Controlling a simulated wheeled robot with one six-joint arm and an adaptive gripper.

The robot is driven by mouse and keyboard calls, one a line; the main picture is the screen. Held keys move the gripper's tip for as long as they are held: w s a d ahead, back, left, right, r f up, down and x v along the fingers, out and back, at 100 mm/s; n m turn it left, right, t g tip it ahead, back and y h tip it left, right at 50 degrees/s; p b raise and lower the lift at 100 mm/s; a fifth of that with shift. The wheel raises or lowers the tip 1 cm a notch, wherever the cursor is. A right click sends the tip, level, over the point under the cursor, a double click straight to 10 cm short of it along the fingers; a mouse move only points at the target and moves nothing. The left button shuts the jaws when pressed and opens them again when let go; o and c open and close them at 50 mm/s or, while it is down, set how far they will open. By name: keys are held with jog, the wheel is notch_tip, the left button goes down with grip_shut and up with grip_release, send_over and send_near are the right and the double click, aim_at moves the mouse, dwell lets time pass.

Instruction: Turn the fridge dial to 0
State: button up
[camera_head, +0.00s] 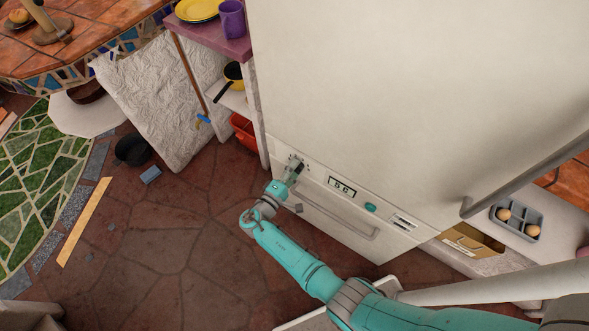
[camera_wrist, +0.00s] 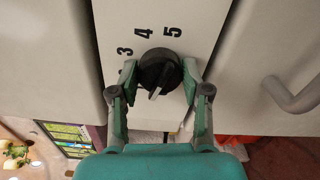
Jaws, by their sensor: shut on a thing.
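The fridge dial (camera_wrist: 160,72) is a round black knob with a pale pointer mark, on a cream panel (camera_wrist: 190,20) in the wrist view. The numbers 3, 4 and 5 show beside and above it; the 0 is not visible. The pale mark points down and slightly left in that view. My gripper (camera_wrist: 158,80) has a finger on each side of the dial and is shut on it. In the head view my gripper (camera_head: 294,170) is at the left end of the fridge's (camera_head: 400,90) control panel, and it hides the dial there.
A small display (camera_head: 342,187) and a teal button (camera_head: 370,207) sit right of my gripper. A drawer handle (camera_head: 340,212) runs below; a long handle (camera_head: 520,175) is at right. A shelf (camera_head: 262,110) stands left of the fridge. Open stone floor (camera_head: 180,230) lies at left.

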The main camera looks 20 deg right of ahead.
jog(key=n, duration=0.5)
jog(key=shift+n, duration=0.3)
dwell(0.4)
jog(key=o, duration=1.1)
jog(key=shift+o, duration=0.2)
jog(key=shift+a, duration=0.1)
jog(key=v, duration=1.1)
jog(key=shift+s+a, duration=0.25)
jog(key=shift+a, duration=0.05)
